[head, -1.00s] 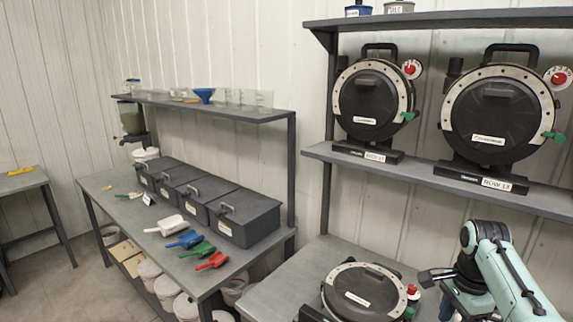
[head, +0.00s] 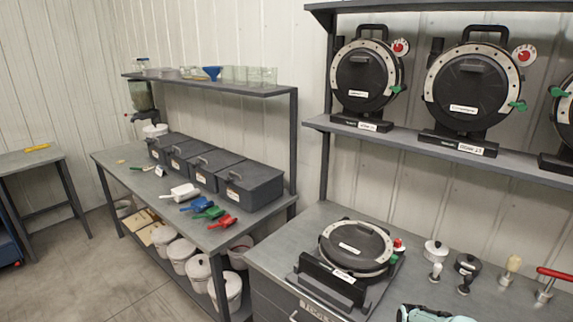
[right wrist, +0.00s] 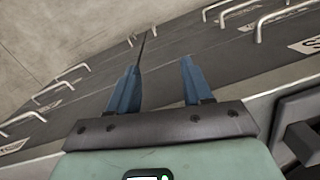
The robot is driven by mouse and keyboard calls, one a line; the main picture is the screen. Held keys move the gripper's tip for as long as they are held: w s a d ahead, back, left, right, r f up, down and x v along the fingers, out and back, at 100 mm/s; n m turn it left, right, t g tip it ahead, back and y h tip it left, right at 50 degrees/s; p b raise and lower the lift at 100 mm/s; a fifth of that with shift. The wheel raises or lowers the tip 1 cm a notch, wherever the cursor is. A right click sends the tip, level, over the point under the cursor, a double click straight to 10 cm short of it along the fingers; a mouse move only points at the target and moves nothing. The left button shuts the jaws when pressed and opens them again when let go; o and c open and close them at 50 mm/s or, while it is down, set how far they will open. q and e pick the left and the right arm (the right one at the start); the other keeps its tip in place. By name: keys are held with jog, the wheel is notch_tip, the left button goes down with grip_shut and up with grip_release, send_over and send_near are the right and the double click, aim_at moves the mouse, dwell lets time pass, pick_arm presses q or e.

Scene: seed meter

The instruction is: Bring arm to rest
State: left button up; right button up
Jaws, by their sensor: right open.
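My right gripper (right wrist: 158,88) shows in the right wrist view. Its two blue fingers are apart with nothing between them. Beyond the fingers are grey drawer fronts (right wrist: 115,65) with pale bar handles, and the fingers appear clear of them. In the head view only a small pale green part of my arm shows at the bottom edge, and no fingers are visible there. My left gripper is in neither view.
A round black seed meter (head: 357,248) lies on the right bench (head: 270,255), with small tools to its right. More meters (head: 468,90) stand on the shelf above. The left bench (head: 150,195) holds scoops and grey bins (head: 250,185). Floor shows at the lower left.

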jog(key=s+a+f+n+y, duration=0.1)
jog(key=s+a+f+n, duration=0.1)
jog(key=s+a+f, duration=0.35)
jog(key=s+a+f+n, duration=0.2)
jog(key=s+a+f, duration=0.1)
jog(key=s+f, duration=0.55)
jog(key=s+a+f+n, duration=0.1)
jog(key=s+a+f, duration=0.1)
jog(key=s, duration=0.4)
jog(key=s+a+f+n+y, duration=0.1)
jog(key=s+a+f, duration=0.2)
jog(key=s+a, duration=0.1)
jog(key=shift+s+a+f+y, duration=0.3)
jog(key=shift+s+a, duration=0.05)
jog(key=shift+s, duration=0.5)
